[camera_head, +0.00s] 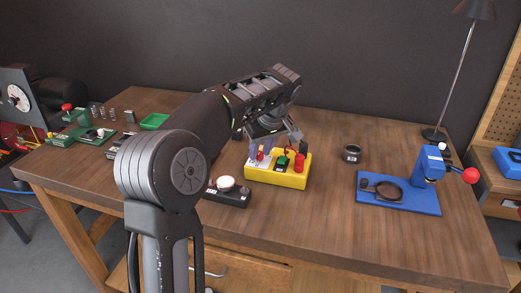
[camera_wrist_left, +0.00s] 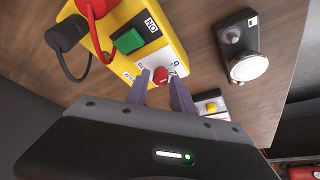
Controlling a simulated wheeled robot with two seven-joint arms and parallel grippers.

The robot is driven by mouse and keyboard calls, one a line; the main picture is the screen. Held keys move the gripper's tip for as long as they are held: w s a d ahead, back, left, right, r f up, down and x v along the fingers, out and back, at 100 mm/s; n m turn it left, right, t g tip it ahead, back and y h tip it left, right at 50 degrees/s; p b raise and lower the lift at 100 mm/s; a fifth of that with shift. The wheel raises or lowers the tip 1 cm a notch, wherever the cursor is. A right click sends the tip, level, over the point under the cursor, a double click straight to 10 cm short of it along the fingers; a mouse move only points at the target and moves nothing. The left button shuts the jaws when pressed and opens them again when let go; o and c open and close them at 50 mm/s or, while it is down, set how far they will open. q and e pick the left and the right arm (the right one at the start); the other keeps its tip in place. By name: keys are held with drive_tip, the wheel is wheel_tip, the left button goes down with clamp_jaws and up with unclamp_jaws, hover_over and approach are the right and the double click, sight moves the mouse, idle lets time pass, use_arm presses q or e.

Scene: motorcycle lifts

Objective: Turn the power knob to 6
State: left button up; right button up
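The yellow box (camera_head: 276,178) stands on the wooden bench and fills the upper middle of the left wrist view (camera_wrist_left: 172,45). A small red knob (camera_wrist_left: 161,75) sits on a white label with printed marks at one end of the box. A green button (camera_wrist_left: 128,41) is beside it. My left gripper (camera_wrist_left: 160,84) has its two purple fingers apart, one on each side of the red knob. I cannot tell whether they touch it. In the head view my left gripper (camera_head: 262,149) comes down at the box's left end. My right gripper is not in view.
A black base with a round white knob (camera_head: 226,183) lies just left of the box. Red and black plugs (camera_wrist_left: 66,34) with cables are on the box. A dark cup (camera_head: 352,153) and a blue stand (camera_head: 400,200) are to the right. The front right bench is clear.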

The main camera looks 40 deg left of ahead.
use_arm(q)
drive_tip(key=shift+o, duration=1.2)
drive_tip(key=v, duration=0.7)
drive_tip(key=shift+d+r+p, duration=0.15)
drive_tip(key=shift+r+p, duration=0.2)
drive_tip(key=shift+p, duration=0.05)
